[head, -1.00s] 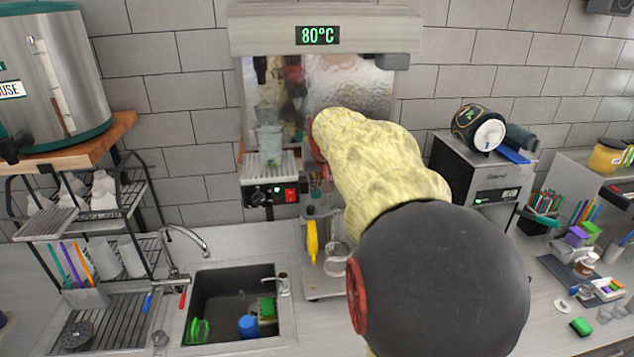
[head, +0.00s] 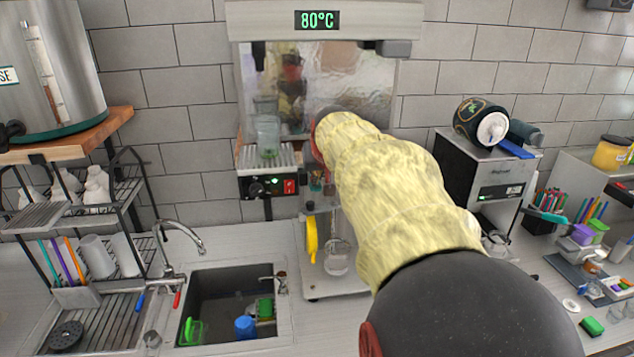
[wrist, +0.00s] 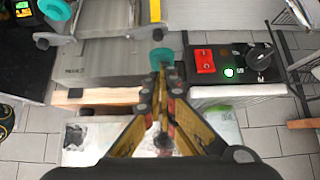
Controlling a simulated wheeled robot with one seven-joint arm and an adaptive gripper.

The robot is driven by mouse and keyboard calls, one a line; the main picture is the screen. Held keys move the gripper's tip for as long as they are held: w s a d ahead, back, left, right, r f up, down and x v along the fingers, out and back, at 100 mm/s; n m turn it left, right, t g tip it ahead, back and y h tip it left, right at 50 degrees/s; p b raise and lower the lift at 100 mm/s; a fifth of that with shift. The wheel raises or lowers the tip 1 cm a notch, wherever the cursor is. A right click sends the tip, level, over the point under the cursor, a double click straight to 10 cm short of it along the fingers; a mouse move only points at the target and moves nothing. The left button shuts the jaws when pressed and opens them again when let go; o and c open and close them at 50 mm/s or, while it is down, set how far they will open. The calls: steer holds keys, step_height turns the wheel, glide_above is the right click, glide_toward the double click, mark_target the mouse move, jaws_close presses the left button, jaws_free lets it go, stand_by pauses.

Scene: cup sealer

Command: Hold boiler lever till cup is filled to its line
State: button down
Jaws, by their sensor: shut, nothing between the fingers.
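The boiler (head: 325,24) stands against the tiled wall in the head view, its display reading 80°C. A clear, pale cup (head: 267,138) stands upright on the boiler's slatted grate (head: 285,158). I cannot make out its line or the water level. The boiler lever is not clearly visible; my arm covers part of the boiler front. The head view hides my gripper behind my arm.
The boiler's control panel with a red switch (wrist: 204,61) and black knob (wrist: 259,57) lies right of my fingertips in the wrist view. In the head view, a sink (head: 235,302) lies below, and a dark machine (head: 485,185) stands right of my arm.

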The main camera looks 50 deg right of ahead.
steer(key=shift+s+a+f+t+h+b, duration=0.2)
steer(key=shift+f+t+h+b, duration=0.4)
steer(key=shift+b, duration=1.75)
steer(key=shift+s+a+f+t+h+b, duration=0.3)
steer(key=shift+f+b, duration=0.5)
steer(key=shift+b, duration=1.55)
steer(key=shift+w+d, duration=0.1)
steer(key=shift+d, duration=0.05)
steer(key=shift+r, duration=0.2)
steer(key=shift+r+p, duration=0.45)
steer(key=shift+r, duration=0.25)
steer(key=shift+r+p, duration=0.35)
steer(key=shift+r, duration=0.15)
steer(key=s+a+r+p, duration=0.1)
steer(key=s+a+r, duration=0.1)
steer(key=r, duration=0.3)
steer(key=s+a+r+p, duration=0.1)
steer(key=s+a+r, duration=0.1)
steer(key=r, duration=0.3)
steer(key=shift+s+a, duration=0.3)
steer(key=shift+s, duration=0.45)
